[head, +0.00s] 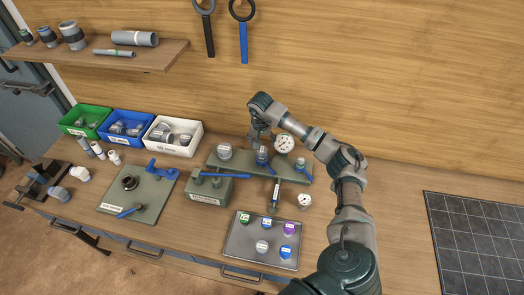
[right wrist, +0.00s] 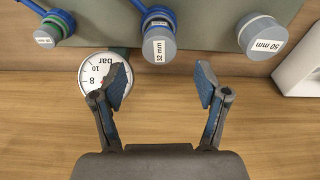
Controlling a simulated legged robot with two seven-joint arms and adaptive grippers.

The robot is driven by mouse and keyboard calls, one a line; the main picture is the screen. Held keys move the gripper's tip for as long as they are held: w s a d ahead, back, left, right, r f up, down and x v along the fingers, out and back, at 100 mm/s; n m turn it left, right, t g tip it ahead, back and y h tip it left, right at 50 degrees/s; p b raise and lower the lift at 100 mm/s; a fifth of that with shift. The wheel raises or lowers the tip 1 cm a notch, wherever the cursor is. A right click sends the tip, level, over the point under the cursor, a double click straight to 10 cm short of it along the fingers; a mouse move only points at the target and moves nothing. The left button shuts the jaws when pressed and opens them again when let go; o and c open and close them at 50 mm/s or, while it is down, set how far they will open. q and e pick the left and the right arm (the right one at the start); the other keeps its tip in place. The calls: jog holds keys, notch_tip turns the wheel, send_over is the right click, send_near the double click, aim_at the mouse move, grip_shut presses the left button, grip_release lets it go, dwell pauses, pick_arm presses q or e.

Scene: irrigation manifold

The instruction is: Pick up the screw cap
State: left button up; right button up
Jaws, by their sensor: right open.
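Several round caps sit on the grey tray (head: 236,256): a green one (head: 244,219), a purple one (head: 289,229), blue-topped ones (head: 266,223) and a pale one (head: 262,246). On the green manifold block stand a wide grey 50 mm cap (head: 224,151), a grey-and-blue 32 mm cap (head: 262,157) and a smaller green-ringed cap (head: 301,163). The 32 mm cap also shows in the right wrist view (right wrist: 159,44), beyond my fingertips. Which cap is the screw cap is unclear. My left gripper is out of view.
A pressure gauge (head: 284,144) stands behind the manifold, close to my right gripper; another gauge (head: 305,200) lies in front. A blue-handled valve block (head: 208,189) is to the left. Green, blue and white bins (head: 172,151) line the back left. The bench's right side has bare room.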

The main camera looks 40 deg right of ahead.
aim_at(262, 149)
jog(key=f, duration=0.3)
jog(key=f+p, duration=0.1)
jog(key=shift+w+d+f, duration=0.15)
jog(key=shift+d+f, duration=0.2)
jog(key=shift+a+f, duration=0.2)
jog(key=shift+f, duration=0.1)
jog(key=shift+a, duration=0.1)
jog(key=shift+c, duration=0.5)
jog(key=c, duration=0.8)
jog(key=shift+d, duration=0.25)
jog(key=c, duration=0.3)
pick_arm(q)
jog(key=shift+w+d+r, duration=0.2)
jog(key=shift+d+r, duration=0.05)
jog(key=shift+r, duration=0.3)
pick_arm(e)
jog(key=shift+r, duration=0.1)
